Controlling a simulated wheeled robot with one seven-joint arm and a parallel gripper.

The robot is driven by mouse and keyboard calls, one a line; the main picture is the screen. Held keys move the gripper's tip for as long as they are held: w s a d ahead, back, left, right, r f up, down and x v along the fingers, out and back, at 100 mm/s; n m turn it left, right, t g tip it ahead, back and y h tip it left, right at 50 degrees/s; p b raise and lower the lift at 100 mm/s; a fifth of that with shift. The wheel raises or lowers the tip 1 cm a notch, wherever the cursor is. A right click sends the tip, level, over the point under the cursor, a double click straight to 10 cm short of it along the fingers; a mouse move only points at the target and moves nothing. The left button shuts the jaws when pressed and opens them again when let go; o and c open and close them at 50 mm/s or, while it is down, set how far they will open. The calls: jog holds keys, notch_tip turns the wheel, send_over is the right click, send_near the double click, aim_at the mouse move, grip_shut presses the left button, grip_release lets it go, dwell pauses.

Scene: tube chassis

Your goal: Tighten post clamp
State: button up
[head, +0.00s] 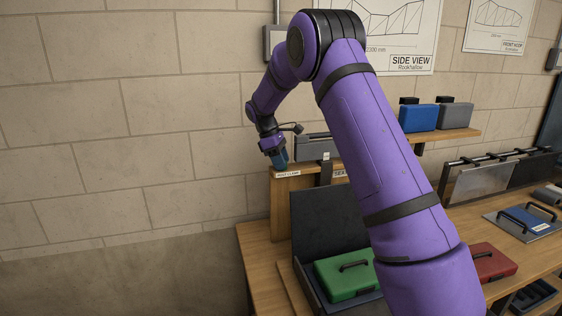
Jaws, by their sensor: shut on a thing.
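My gripper (277,158) points down at the left end of a wooden block (285,205) on the workbench. It is shut on a small blue-teal part (281,161) at the top of this block, which I take to be the post clamp's handle. A white label (288,174), which seems to read "POST CLAMP", is on the block's upper front just below. The fingertips are small and dark here, and most of the clamp is hidden behind the gripper.
An open dark case holds a green box (345,276). A red box (493,262) lies to the right, behind my arm. Blue (418,117) and grey (455,115) boxes sit on a shelf. The left wall is bare.

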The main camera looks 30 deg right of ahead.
jog(key=shift+r, duration=0.1)
jog(key=o, duration=0.9)
jog(key=v, duration=1)
jog(key=shift+w+a+r, duration=0.1)
jog(key=shift+w+r, duration=0.05)
jog(key=shift+r, duration=0.2)
